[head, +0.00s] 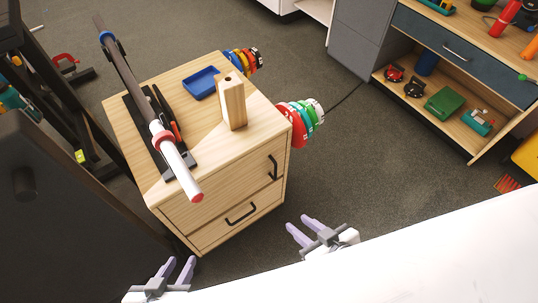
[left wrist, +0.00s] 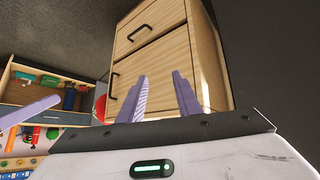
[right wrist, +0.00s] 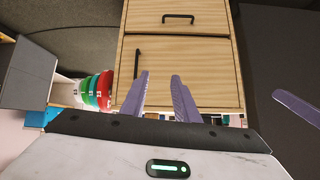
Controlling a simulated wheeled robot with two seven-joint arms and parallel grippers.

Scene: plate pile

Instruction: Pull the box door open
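The box is a light wooden cabinet (head: 215,210) with two front panels, both shut. The upper panel is the door (head: 215,195), with a black upright handle (head: 273,167) near its right edge. It also shows in the right wrist view (right wrist: 138,64) and the left wrist view (left wrist: 114,85). The lower panel has a black horizontal handle (head: 240,213). My left gripper (head: 181,260) is open and empty, in front of the cabinet's left side and apart from it. My right gripper (head: 298,222) is open and empty, below and right of the door handle, touching nothing.
On top lie a blue tray (head: 201,83), a wooden block (head: 233,102) and a long bar (head: 128,82) on a black rack. Coloured weight discs (head: 300,121) hang on the right side. A dark frame (head: 70,120) stands left, shelves (head: 460,90) at back right.

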